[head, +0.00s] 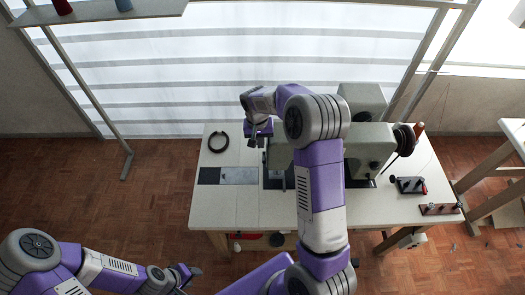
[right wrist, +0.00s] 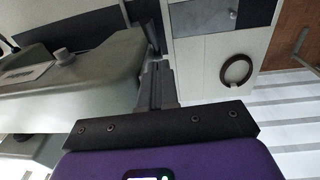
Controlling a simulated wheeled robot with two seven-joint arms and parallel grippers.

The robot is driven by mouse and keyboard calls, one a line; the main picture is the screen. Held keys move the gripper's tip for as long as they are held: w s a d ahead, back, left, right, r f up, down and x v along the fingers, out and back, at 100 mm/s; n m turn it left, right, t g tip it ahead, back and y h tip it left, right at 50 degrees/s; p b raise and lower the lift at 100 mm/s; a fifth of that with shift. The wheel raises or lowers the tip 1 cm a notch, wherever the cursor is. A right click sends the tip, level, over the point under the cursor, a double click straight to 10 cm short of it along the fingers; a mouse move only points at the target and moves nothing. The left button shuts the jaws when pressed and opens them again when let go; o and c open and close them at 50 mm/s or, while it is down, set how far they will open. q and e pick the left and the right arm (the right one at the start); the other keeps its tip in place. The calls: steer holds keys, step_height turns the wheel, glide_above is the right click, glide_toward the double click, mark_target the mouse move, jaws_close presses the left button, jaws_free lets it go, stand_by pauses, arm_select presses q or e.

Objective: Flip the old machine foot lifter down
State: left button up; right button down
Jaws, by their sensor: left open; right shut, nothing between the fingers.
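The old sewing machine (head: 368,147) is a grey-green body standing on the pale table, partly hidden behind my right arm. My right gripper (head: 260,138) is shut and empty, at the left end of the machine's head. In the right wrist view its closed fingers (right wrist: 157,85) point past the machine's grey-green housing (right wrist: 90,75), close beside it. I cannot tell whether they touch. A round knob (right wrist: 62,56) shows on the housing. I cannot make out the foot lifter in either view. My left gripper (head: 190,273) is open and empty, low in front of the table's left side.
The table (head: 222,211) holds a dark ring (head: 218,142), which also shows in the right wrist view (right wrist: 238,70), and a dark-and-grey plate (head: 238,175). Small dark blocks with red parts (head: 409,185) lie at the right. The table's front left is clear.

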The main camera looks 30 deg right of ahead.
mark_target(264, 158)
steer(key=shift+s+a+f, duration=0.15)
steer(key=shift+s+f, duration=0.45)
steer(key=shift+f, duration=0.15)
steer(key=shift+s+a+f, duration=0.1)
steer(key=shift+s+f, duration=0.45)
steer(key=shift+f, duration=0.15)
